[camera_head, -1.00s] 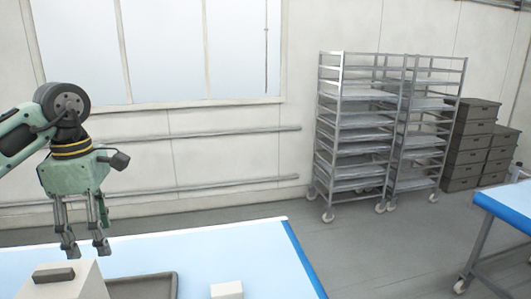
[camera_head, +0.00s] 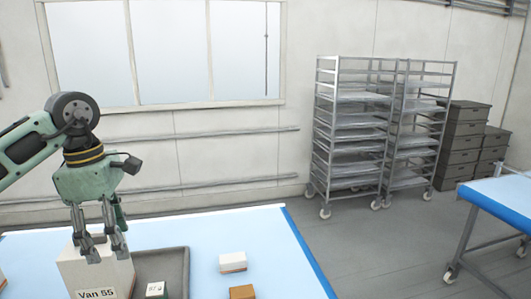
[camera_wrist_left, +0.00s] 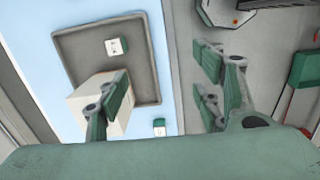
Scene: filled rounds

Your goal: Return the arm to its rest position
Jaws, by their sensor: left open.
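My left gripper (camera_head: 104,250) is open, with nothing between its fingers, and points down at the left of the head view. Its fingertips overlap the top of a white box labelled "Van 55" (camera_head: 96,282); I cannot tell the height between them. In the left wrist view, the two fingers stand wide apart (camera_wrist_left: 160,100); the left one partly covers the white box (camera_wrist_left: 88,100). My right gripper is not in view.
A grey tray (camera_head: 178,262) on the blue table (camera_head: 275,245) holds a small white box (camera_head: 156,289). A white box (camera_head: 232,264) and a brown box (camera_head: 242,292) stand to its right. Wheeled racks (camera_head: 350,135), dark crates (camera_head: 462,140) and another table (camera_head: 500,195) are farther off.

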